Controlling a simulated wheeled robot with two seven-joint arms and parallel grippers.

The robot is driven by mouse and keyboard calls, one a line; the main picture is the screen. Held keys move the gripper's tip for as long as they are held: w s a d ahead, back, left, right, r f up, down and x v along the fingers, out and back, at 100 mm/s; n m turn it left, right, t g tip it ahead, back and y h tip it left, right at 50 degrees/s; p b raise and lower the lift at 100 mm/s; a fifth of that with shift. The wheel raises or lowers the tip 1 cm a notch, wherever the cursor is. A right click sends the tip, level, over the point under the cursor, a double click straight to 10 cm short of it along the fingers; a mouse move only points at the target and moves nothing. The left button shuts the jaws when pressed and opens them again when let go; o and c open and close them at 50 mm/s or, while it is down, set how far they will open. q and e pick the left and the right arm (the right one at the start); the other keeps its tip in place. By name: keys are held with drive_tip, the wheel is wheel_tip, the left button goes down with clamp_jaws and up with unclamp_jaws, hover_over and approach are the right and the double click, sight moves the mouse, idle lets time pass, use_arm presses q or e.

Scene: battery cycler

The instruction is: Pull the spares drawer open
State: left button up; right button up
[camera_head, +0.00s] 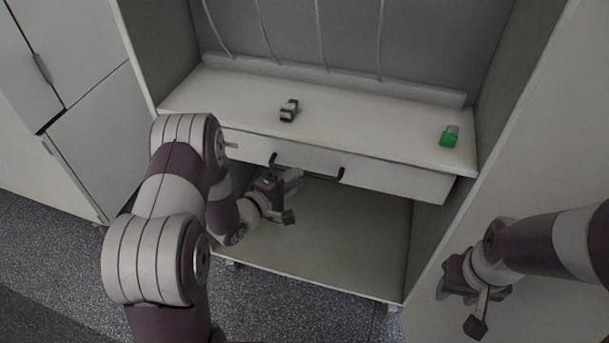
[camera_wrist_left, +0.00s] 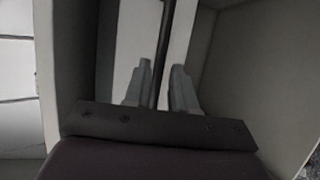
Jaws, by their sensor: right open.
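The spares drawer (camera_head: 385,176) is the wide white front under the worktop, with a dark bar handle (camera_head: 308,175) at its middle. My left gripper (camera_head: 290,181) is at the handle, its light fingers reaching the bar. In the left wrist view the dark handle bar (camera_wrist_left: 166,35) passes between the two fingers of my left gripper (camera_wrist_left: 160,88). The fingers lie close on either side of the bar; whether they press on it is unclear. My right gripper (camera_head: 470,282) is empty at the lower right, apart from the drawer; its fingers are mostly hidden.
The worktop (camera_head: 370,117) carries a small black-and-white part (camera_head: 289,110) and a green-and-grey part (camera_head: 449,136). An open shelf space (camera_head: 340,235) lies below the drawer. Cabinet side walls bound both sides; the right panel (camera_head: 530,180) stands near my right arm.

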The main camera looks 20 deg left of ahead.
use_arm(q)
drive_tip(key=shift+x, duration=2.3)
drive_tip(key=shift+c, duration=0.3)
clamp_jaws()
drive_tip(key=shift+s, duration=0.1)
